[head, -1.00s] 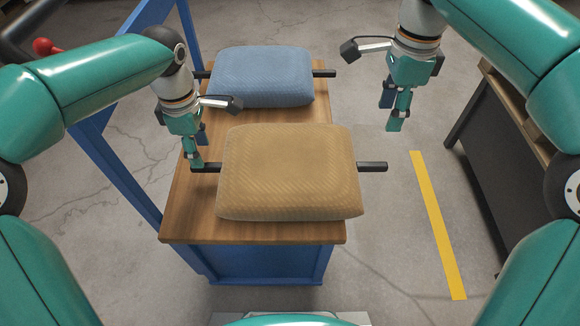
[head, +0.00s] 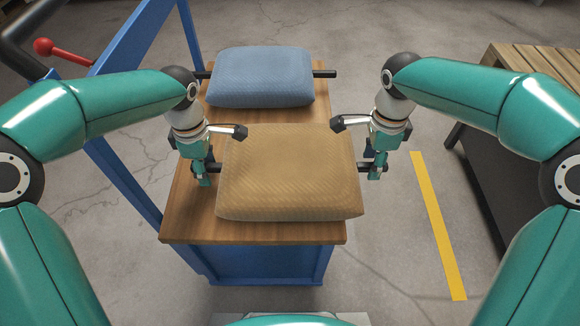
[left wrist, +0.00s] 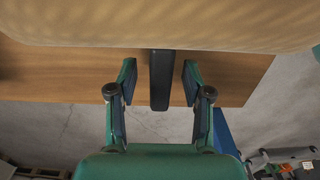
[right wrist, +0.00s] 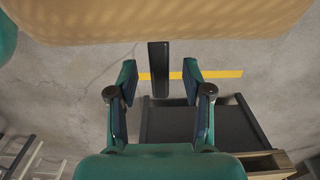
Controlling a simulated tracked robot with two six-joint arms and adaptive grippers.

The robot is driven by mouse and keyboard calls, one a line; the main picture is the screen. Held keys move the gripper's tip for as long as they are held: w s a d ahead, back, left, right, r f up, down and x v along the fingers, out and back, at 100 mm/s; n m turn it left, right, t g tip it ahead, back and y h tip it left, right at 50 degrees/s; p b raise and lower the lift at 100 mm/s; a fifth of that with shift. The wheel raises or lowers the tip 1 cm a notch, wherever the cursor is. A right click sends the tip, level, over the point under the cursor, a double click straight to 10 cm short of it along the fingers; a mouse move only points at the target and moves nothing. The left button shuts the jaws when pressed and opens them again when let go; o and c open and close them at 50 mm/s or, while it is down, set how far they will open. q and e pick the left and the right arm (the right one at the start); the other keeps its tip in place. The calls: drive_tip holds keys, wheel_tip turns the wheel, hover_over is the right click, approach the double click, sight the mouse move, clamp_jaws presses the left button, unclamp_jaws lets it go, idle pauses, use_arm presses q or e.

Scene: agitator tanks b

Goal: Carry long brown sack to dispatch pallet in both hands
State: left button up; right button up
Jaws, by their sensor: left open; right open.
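The long brown sack (head: 289,172) lies flat on a wooden-topped blue cart, with a dark bar handle sticking out at each end. My left gripper (head: 204,178) is at its left handle; in the left wrist view the open fingers stand on either side of that handle (left wrist: 160,80), with gaps on both sides. My right gripper (head: 374,172) is at its right handle; in the right wrist view the open fingers stand on either side of that handle (right wrist: 158,70), also with gaps. The sack also fills the top of both wrist views.
A blue sack (head: 260,77) with its own bar handles lies behind on the cart top (head: 250,230). A blue frame (head: 130,150) rises at the cart's left. A slatted wooden pallet (head: 525,60) tops a dark stand at right. A yellow line (head: 438,225) crosses open floor between.

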use_arm(q)
drive_tip(key=shift+f, duration=0.4)
use_arm(e)
drive_tip(key=shift+f, duration=0.95)
use_arm(q)
clamp_jaws()
use_arm(e)
clamp_jaws()
use_arm(q)
drive_tip(key=shift+r, duration=0.1)
use_arm(e)
drive_tip(key=shift+r, duration=0.15)
